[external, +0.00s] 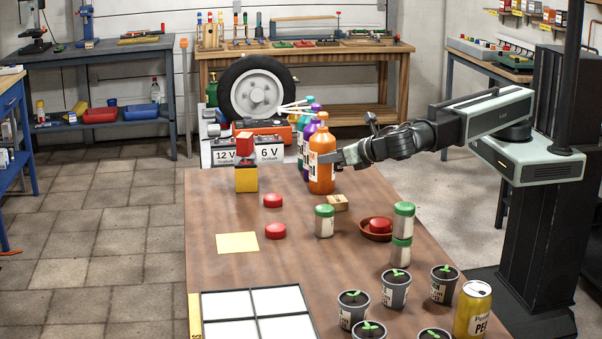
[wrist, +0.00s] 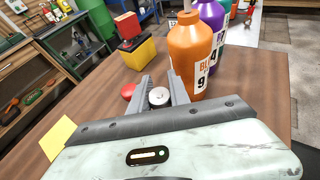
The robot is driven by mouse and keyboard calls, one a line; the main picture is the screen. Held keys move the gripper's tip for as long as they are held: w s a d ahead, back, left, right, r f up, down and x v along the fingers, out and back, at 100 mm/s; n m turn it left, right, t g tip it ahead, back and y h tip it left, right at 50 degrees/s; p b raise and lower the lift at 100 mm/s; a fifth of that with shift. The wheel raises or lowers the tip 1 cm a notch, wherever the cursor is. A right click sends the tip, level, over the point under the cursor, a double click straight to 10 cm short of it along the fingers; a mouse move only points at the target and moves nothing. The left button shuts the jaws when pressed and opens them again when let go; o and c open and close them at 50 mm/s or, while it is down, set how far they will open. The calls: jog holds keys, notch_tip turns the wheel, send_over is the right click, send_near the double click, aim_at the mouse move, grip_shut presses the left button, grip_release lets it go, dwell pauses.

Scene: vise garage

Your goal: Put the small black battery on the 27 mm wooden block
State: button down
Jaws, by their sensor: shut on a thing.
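My gripper (wrist: 160,92) is shut on a small round thing with a pale grey end, which I take to be the small black battery (wrist: 158,97). Its dark side shows only a little between the jaws. In the external view my gripper (external: 338,160) is above the table, close by the orange bottle, and the battery cannot be made out there. A small tan wooden block (external: 338,203) lies on the table below and nearer the camera than my gripper. Its size mark is too small to read. The block is hidden in the wrist view.
The orange bottle (external: 321,165) stands right beside the jaws, with purple and green bottles behind. A green-lidded jar (external: 324,221) is just left of the block, and a brown dish (external: 376,236) is to its right. Red discs (external: 273,200) and a yellow sheet (external: 237,243) lie left.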

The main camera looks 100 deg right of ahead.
notch_tip(320, 180, down, 8)
jog(key=b, duration=0.8)
jog(key=shift+f, duration=0.15)
jog(key=c, duration=1.2)
grip_release()
jog(key=shift+c, duration=0.2)
